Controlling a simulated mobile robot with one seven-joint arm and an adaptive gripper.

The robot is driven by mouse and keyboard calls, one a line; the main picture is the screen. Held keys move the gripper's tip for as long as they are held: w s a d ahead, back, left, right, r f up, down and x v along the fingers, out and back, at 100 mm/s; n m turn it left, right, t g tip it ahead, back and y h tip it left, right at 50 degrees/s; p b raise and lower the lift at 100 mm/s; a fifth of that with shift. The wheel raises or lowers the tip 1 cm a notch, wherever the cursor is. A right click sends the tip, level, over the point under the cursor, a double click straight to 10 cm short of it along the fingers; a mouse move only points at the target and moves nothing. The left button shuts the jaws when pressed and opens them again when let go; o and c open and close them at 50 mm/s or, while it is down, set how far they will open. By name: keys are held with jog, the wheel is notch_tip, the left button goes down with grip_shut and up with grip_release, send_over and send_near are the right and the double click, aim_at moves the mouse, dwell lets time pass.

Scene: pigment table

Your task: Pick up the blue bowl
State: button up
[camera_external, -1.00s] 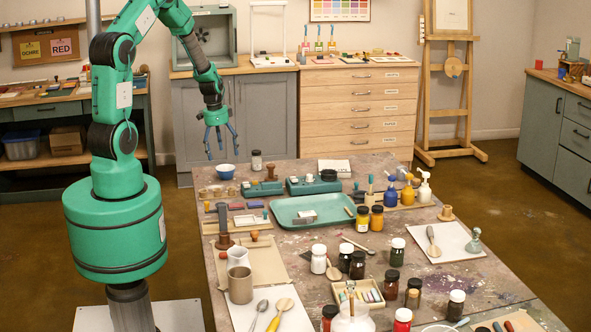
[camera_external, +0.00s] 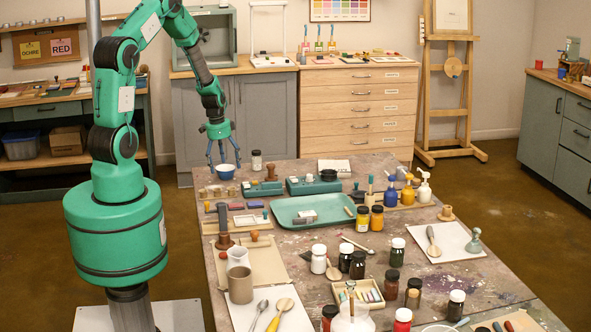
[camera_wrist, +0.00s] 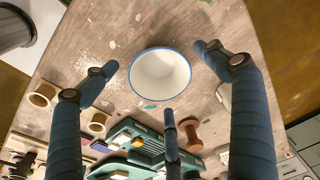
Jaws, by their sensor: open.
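The blue bowl (camera_external: 225,171) stands upright at the far left corner of the work table, blue outside. In the wrist view the bowl (camera_wrist: 160,74) shows a white inside and a blue rim, seen from above. My gripper (camera_external: 223,160) is open, with its blue fingers pointing down just above and around the bowl. In the wrist view my gripper (camera_wrist: 158,80) has a finger on each side and a third below, with the bowl between the tips. I see no finger clearly touching it.
Wooden spools and a stamp (camera_external: 271,173) stand in front, near the green-grey boxes (camera_external: 313,186). The table's left edge (camera_external: 205,240) is close. The strip of table beyond the bowl is mostly bare.

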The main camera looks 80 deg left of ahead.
aim_at(226, 170)
jog(key=shift+w+f+b, duration=0.15)
jog(key=shift+f+b, duration=0.2)
jog(key=shift+f, duration=1.25)
jog(key=c, duration=1.3)
jog(key=shift+r, duration=0.2)
jog(key=shift+r, duration=0.55)
jog(key=shift+s+d+r+p, duration=0.2)
jog(key=shift+r+p, duration=0.15)
jog(key=shift+r, duration=0.25)
jog(key=shift+s+d+r+p, duration=0.1)
jog(key=shift+d+r+p, duration=0.1)
jog(key=shift+r+p, duration=0.3)
jog(key=s+d, duration=0.3)
jog(key=s+d+r+p, duration=0.1)
jog(key=s+d, duration=0.6)
jog(key=d, duration=0.1)
jog(key=shift+s+r, duration=0.15)
jog(key=shift+r, duration=0.05)
